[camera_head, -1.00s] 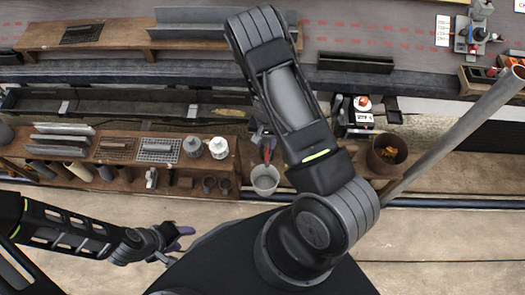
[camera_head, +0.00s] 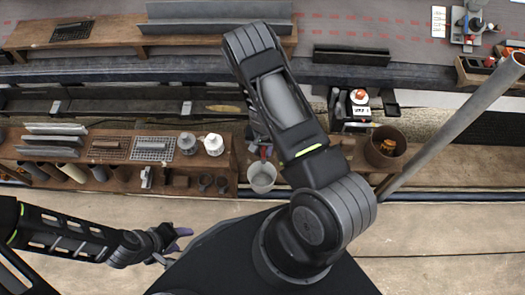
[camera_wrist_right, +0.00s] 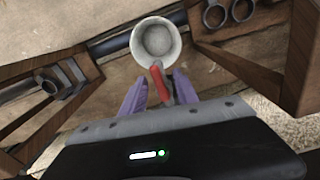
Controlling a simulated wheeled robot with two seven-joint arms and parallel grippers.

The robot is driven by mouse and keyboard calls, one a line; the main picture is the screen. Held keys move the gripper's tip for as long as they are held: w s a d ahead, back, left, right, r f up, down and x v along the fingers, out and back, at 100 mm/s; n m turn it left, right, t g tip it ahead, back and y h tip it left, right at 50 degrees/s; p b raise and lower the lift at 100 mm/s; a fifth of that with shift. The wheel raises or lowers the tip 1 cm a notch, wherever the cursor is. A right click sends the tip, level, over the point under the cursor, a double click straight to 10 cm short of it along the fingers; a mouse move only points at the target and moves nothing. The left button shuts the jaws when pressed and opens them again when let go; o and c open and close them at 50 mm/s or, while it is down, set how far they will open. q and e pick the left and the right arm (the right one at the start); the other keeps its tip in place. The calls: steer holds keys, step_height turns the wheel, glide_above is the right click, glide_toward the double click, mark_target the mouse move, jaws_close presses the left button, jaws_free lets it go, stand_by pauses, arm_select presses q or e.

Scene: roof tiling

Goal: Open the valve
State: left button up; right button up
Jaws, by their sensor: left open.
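A red lever handle (camera_wrist_right: 161,84), which looks like the valve's handle, lies between the two purple fingers of my right gripper (camera_wrist_right: 158,90) in the right wrist view. The fingers stand apart with gaps beside the handle. A white bucket (camera_wrist_right: 156,43) is just beyond the handle's tip; it also shows in the head view (camera_head: 262,178). The valve's body cannot be made out. In the head view my right arm hides most of the right gripper. My left gripper (camera_head: 176,246) is open and empty at the lower left, over bare floor.
A wooden bench (camera_head: 225,180) with tiles, grids and white and grey containers stands left of the bucket. A dark round bin (camera_head: 384,148) is to the right. A long grey pole (camera_head: 450,130) slants across the right side. Wooden frames (camera_wrist_right: 255,60) flank the bucket.

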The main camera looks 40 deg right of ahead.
steer(key=shift+f, duration=0.15)
steer(key=shift+c, duration=0.2)
jaws_close()
stand_by(0.4)
